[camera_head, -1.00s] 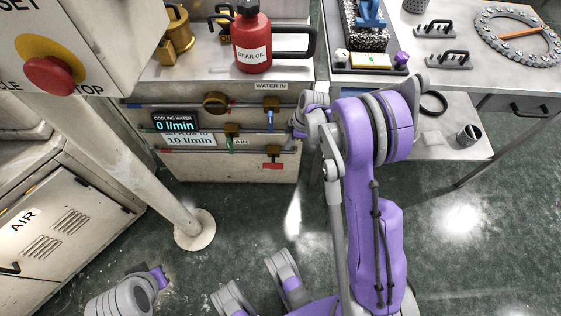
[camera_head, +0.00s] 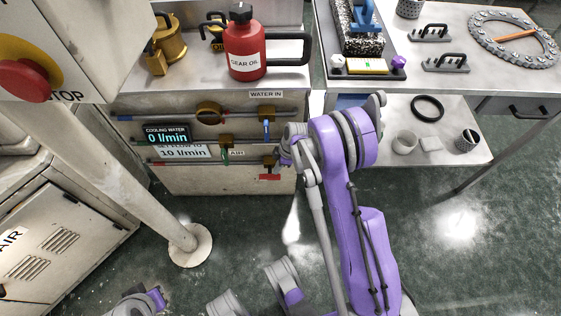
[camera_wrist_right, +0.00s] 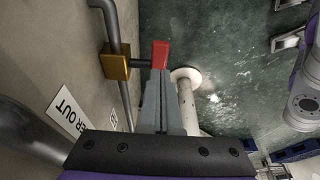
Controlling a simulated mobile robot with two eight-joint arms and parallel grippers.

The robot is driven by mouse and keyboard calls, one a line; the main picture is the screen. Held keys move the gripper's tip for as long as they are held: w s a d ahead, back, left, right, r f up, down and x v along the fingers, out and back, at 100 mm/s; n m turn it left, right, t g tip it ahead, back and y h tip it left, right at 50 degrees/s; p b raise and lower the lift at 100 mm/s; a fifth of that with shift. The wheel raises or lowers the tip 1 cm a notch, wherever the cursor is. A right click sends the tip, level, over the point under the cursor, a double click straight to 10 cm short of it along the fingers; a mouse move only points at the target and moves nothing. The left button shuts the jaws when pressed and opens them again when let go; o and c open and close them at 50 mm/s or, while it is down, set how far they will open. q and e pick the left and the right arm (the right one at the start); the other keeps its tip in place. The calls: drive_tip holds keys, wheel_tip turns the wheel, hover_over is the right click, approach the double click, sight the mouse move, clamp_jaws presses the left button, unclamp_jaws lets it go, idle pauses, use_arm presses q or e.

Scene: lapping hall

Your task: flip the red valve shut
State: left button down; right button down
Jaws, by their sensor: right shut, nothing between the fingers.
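The red valve handle (camera_head: 269,177) hangs just below the lowest pipe on the front of the cabinet. In the right wrist view the red handle (camera_wrist_right: 160,54) sticks out from a brass valve body (camera_wrist_right: 115,65) on a grey pipe. My right gripper (camera_head: 285,158) is beside the red valve, on its right side. In the right wrist view its grey fingers (camera_wrist_right: 163,88) are shut and empty, with their tips close to the red handle. I cannot tell whether they touch it. My left gripper's fingers are not in view.
A blue valve handle (camera_head: 266,130) and a green one (camera_head: 225,155) sit close by on the pipes. A display reading 0 l/min (camera_head: 167,135) is to the left. A post (camera_head: 130,185) stands in front of the cabinet.

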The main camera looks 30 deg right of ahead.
sight(276, 176)
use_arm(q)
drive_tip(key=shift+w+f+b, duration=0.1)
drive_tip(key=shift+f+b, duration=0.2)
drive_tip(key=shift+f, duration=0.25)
use_arm(e)
drive_tip(key=shift+f, duration=1.6)
drive_tip(key=shift+d, duration=0.2)
drive_tip(key=shift+s, duration=0.1)
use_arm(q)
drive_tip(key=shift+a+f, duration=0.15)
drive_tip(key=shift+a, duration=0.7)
use_arm(e)
drive_tip(key=shift+f, duration=0.1)
